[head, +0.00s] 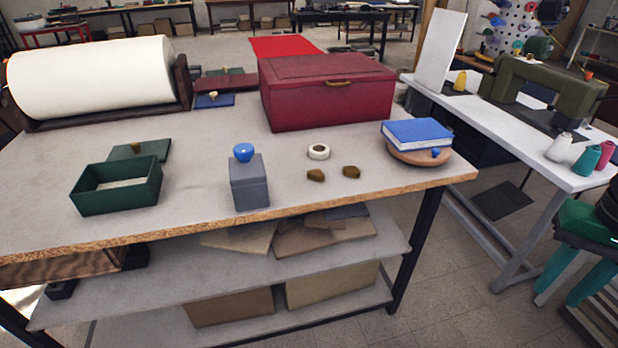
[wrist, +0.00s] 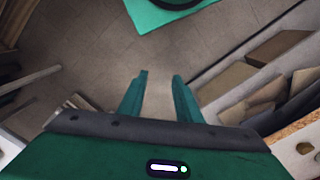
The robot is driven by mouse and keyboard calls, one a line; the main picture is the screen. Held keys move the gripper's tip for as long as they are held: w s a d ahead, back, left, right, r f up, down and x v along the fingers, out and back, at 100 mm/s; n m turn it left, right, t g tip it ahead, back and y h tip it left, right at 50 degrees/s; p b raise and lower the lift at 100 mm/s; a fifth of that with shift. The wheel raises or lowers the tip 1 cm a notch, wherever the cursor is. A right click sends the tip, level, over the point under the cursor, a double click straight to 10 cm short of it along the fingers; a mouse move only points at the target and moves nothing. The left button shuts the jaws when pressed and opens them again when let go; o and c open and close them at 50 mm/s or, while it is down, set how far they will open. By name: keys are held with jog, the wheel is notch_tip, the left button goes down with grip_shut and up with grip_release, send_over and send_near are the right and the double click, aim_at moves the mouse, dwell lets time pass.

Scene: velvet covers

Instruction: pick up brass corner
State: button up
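Two small brass-brown corner pieces lie on the large grey worktable in the head view, a left one (head: 316,175) and a right one (head: 351,171), close together near the front edge. My gripper (head: 560,300) hangs at the lower right of the head view, off the table and well to the right of both pieces. In the wrist view my gripper (wrist: 160,82) has its two teal fingers apart with nothing between them, over the floor. A small brown piece (wrist: 304,148) shows at the right edge there; I cannot tell which corner it is.
A white tape roll (head: 318,152) lies just behind the pieces. A grey box with blue knob (head: 249,185) stands left, a blue book (head: 418,134) on a round wooden board right, a red box (head: 327,92) behind. The sewing table (head: 566,165) stands beyond a floor gap.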

jog(key=shift+o, duration=2.5)
jog(key=shift+s+a+r, duration=0.1)
jog(key=shift+s+r, duration=0.05)
jog(key=shift+s, duration=0.05)
jog(key=m+t+y, duration=0.6)
jog(key=m+y, duration=0.6)
jog(key=m, duration=0.5)
send_near(318, 172)
jog(key=shift+r+x, duration=0.2)
jog(key=shift+x, duration=4.1)
